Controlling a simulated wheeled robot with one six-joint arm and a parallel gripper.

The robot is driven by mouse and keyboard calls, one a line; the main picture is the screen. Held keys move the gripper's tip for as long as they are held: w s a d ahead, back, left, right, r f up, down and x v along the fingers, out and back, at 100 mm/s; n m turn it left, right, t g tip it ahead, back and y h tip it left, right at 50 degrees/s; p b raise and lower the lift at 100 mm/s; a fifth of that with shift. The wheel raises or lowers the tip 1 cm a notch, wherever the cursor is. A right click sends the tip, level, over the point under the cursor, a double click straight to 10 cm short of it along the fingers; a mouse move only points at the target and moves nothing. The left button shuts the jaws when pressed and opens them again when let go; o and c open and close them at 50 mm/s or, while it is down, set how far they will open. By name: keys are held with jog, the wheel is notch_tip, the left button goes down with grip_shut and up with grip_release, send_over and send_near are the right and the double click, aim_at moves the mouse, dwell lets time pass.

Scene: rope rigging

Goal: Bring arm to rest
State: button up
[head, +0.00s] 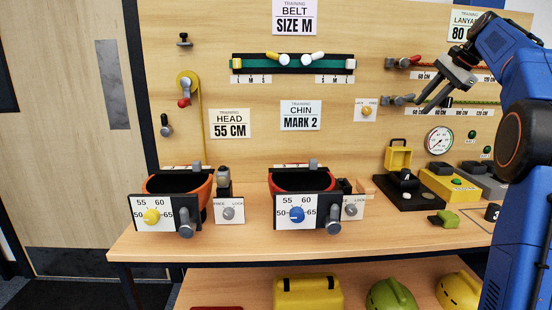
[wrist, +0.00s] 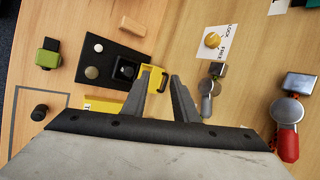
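My arm (head: 517,75) comes in from the right side of the head view, raised in front of the board. My gripper (head: 432,101) is in front of the lanyard ropes at the upper right of the board. In the wrist view my gripper (wrist: 160,76) has its two fingers apart with nothing between them. Whether the fingertips touch the board hardware is hard to tell in the head view; the wrist view shows them clear.
The bench (head: 260,240) carries two helmet fixtures, an orange-rimmed one (head: 205,192) and a red-rimmed one (head: 312,183). A black plate with a yellow clasp (head: 398,158), a gauge (head: 439,141) and a green clip (head: 444,219) are at the right. Helmets (head: 392,296) sit on the lower shelf.

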jog(key=s+a+f+n+h, duration=0.1)
jog(key=s+a+f+n, duration=0.1)
jog(key=s+a+f, duration=0.35)
jog(key=s+a+f+n, duration=0.2)
jog(key=s+a, duration=0.4)
jog(key=s, duration=0.4)
jog(key=s+a+f+n+h, duration=0.1)
jog(key=s+a+f+n, duration=0.15)
jog(key=s+a, duration=0.35)
jog(key=s+a+f+n+h, duration=0.2)
jog(key=s+f+n, duration=0.6)
jog(key=s+f, duration=1.8)
jog(key=shift+s+a+g, duration=0.3)
jog(key=shift+s+a, duration=0.2)
jog(key=shift+a, duration=0.6)
